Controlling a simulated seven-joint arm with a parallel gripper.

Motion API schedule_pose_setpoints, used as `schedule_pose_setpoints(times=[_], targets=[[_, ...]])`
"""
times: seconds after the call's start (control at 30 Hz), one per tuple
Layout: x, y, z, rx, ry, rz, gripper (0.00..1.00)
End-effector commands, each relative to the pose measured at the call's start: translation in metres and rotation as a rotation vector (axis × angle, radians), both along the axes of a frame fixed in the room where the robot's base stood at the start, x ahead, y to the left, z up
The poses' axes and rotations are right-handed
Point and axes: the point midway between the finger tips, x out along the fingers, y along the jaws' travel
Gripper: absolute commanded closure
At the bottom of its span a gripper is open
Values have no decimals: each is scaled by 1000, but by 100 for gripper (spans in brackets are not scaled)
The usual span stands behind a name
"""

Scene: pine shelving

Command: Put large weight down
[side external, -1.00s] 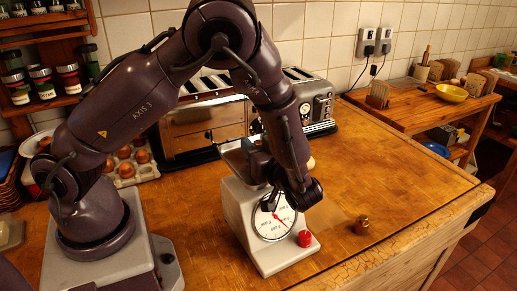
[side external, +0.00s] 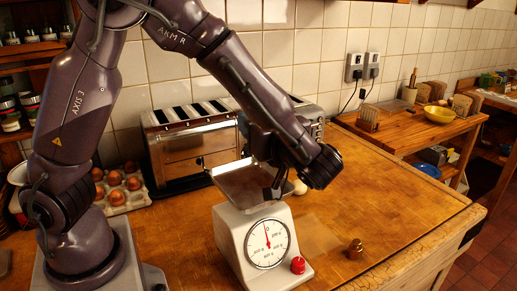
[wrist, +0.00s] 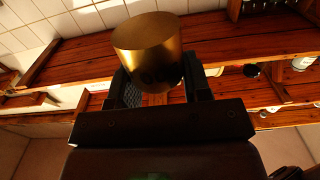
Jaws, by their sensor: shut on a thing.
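The large weight is a brass cylinder (wrist: 150,45). In the wrist view it is between the two dark fingers of my gripper (wrist: 157,85), which is shut on it. In the side external view my gripper (side external: 273,182) is over the right part of the scale's metal pan, and the weight is hidden or too dark to make out. The white scale (side external: 228,232) stands on the wooden worktop (side external: 400,215). Its dial needle points close to the top. A smaller brass weight (side external: 355,248) stands on the worktop to the right of the scale.
A chrome toaster (side external: 185,150) stands behind the scale, with an egg tray (side external: 125,200) to its left. A red knob (side external: 298,265) is at the scale's front right. The worktop right of the scale is mostly clear.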

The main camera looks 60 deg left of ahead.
Motion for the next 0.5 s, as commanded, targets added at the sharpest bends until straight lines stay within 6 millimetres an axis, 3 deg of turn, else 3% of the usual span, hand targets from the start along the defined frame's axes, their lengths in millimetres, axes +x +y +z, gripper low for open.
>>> schedule_pose_setpoints(times=[0.27, 0.5], targets=[[16, 1, 20, 0, -2, -106, 100], [65, -2, 23, -1, 1, -563, 100]])
